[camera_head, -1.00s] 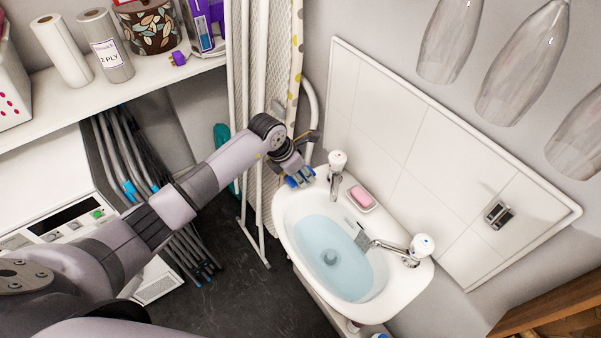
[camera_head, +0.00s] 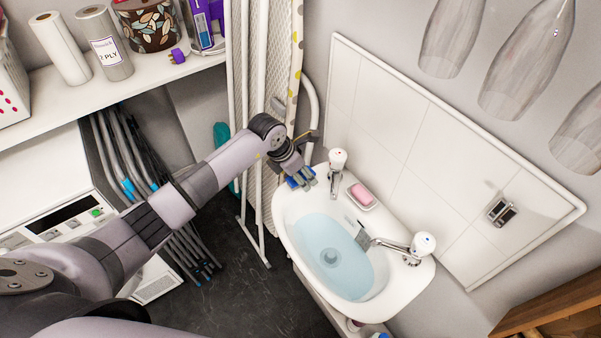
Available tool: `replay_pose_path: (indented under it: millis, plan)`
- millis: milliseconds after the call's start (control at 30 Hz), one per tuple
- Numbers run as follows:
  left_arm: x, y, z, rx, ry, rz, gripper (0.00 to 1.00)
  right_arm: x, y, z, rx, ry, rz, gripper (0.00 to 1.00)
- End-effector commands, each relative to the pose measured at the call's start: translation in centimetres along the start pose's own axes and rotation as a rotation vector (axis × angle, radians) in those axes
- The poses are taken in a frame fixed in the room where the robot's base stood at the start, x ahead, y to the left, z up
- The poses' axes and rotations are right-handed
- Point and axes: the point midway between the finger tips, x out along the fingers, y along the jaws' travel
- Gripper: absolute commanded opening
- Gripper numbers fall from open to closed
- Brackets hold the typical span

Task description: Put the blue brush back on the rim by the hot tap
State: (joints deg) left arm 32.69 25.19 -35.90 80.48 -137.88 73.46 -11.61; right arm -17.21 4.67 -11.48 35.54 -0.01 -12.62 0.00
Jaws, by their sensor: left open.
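My left gripper (camera_head: 304,181) is at the left end of the white sink (camera_head: 284,222), pointing down over its rim, with its fingers open. A small blue thing, which looks like the blue brush (camera_head: 292,183), shows at the rim right by the fingers. The fingers hide much of it, and I cannot tell whether they touch it. The nearer tap (camera_head: 337,162), with a white knob, stands just right of the gripper. The other tap (camera_head: 422,246) is at the sink's right end. I cannot read which is hot. My right gripper is not in view.
A pink soap (camera_head: 361,193) in a dish sits on the rim between the taps. The basin holds bluish water (camera_head: 325,245). An ironing board (camera_head: 270,60) leans behind my left wrist. Glass lamp shades (camera_head: 525,65) hang at upper right.

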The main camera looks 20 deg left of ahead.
Motion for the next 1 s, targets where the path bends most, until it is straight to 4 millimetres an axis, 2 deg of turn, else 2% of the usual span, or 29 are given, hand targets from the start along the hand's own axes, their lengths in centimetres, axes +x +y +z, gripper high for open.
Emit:
replay_pose_path:
  millis: [267, 367, 467, 800, 1000]
  plan:
    - [0.0, 0.0, 0.0, 0.000, 0.000, 0.000, 0.54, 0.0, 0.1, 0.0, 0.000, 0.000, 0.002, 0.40]
    - [-0.6, 0.1, 0.0, 0.001, -0.001, 0.001, 0.54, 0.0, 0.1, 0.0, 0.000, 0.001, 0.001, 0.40]
    - [-2.0, 0.1, 0.0, 0.001, -0.002, 0.003, 0.54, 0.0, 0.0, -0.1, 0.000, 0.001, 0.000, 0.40]
    - [-9.1, 0.1, 0.0, 0.002, -0.002, 0.004, 0.54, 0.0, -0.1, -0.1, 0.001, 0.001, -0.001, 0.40]
    - [-11.5, 0.1, 0.0, 0.000, 0.000, 0.001, 0.54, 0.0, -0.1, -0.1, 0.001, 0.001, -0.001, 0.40]
